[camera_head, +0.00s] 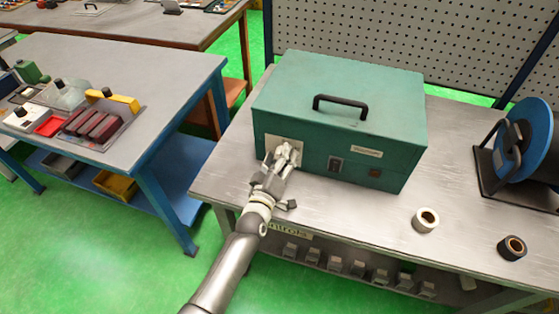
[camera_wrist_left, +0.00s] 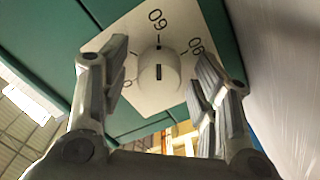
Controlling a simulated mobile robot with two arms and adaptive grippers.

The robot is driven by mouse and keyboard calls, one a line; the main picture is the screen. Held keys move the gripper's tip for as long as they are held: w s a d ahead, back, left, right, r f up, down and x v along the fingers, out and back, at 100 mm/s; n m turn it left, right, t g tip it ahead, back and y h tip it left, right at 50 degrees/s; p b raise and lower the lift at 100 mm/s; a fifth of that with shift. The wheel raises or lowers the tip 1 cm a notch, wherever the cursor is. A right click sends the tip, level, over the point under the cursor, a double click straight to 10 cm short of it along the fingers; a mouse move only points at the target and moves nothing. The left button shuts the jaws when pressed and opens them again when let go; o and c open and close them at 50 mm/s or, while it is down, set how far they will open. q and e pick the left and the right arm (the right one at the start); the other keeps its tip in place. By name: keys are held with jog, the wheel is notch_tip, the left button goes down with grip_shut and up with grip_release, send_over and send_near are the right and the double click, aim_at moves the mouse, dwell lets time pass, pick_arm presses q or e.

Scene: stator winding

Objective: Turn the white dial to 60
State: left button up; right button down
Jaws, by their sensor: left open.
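The white dial (camera_wrist_left: 158,72) sits on a pale square plate (camera_wrist_left: 190,25) in the left wrist view. A short dark line on the dial stands roughly vertical in the picture, in line with the tick and number at the top, which reads like 60 or 09. Another two-digit number is at upper right, and a partly hidden one ends in 0 at left. My left gripper (camera_wrist_left: 160,88) is open, with one finger on each side of the dial and gaps showing. In the head view my left gripper (camera_head: 284,156) is in front of the plate (camera_head: 270,142) and largely hides the dial.
The plate is on the front of a green box (camera_head: 310,88) with a black handle (camera_head: 340,105), on a grey workbench (camera_head: 320,205). A white ring (camera_head: 425,220), a dark ring (camera_head: 512,247) and a blue reel (camera_head: 525,140) stand at right. Bench room is clear before the box.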

pick_arm(q)
jog(key=v, duration=1.2)
dwell(0.3)
